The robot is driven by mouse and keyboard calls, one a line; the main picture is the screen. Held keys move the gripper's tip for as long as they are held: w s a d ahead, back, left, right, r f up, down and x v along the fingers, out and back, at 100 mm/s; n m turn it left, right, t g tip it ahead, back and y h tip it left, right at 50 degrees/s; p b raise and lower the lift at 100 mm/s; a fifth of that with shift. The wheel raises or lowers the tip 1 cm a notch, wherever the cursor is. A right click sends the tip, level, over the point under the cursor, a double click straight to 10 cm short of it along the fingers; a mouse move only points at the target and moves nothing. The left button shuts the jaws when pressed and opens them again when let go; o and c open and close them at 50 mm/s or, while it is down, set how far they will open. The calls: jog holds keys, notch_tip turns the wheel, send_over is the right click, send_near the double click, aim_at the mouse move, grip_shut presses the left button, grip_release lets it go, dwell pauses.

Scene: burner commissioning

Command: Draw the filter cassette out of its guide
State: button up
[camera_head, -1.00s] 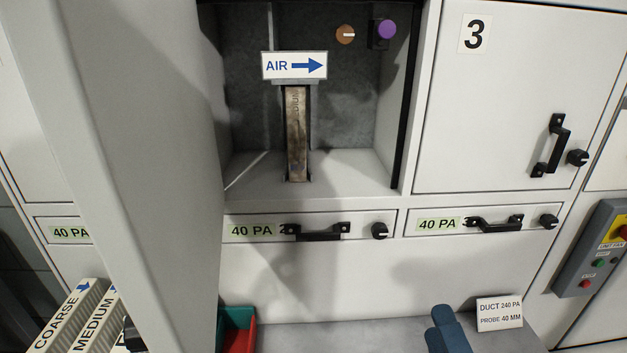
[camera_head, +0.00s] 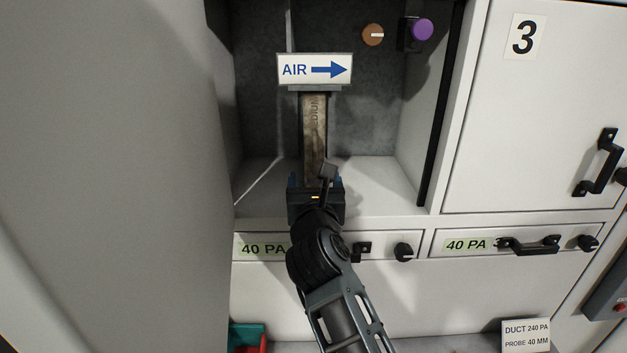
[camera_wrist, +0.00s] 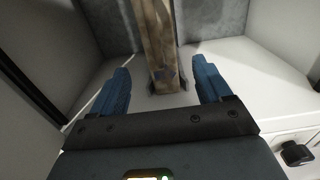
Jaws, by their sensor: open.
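The filter cassette (camera_head: 314,140) is a narrow, upright, dirty brown slab marked MEDIUM, standing in its guide (camera_head: 313,89) under the AIR arrow sign in the open compartment. In the wrist view the cassette (camera_wrist: 158,45) rises just ahead, between the lines of my two blue fingers. My gripper (camera_wrist: 160,88) is open and empty, with one finger on each side and a gap to the cassette. In the head view my gripper (camera_head: 316,181) is in front of the cassette's lower part and hides its foot.
Compartment walls stand left and right, with a black edge strip (camera_head: 440,110) at right. Drawers with handles (camera_head: 530,246) lie below, and door 3 (camera_head: 540,110) is shut at right.

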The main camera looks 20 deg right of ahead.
jog(key=shift+x, duration=3.75)
jog(key=shift+c, duration=0.4)
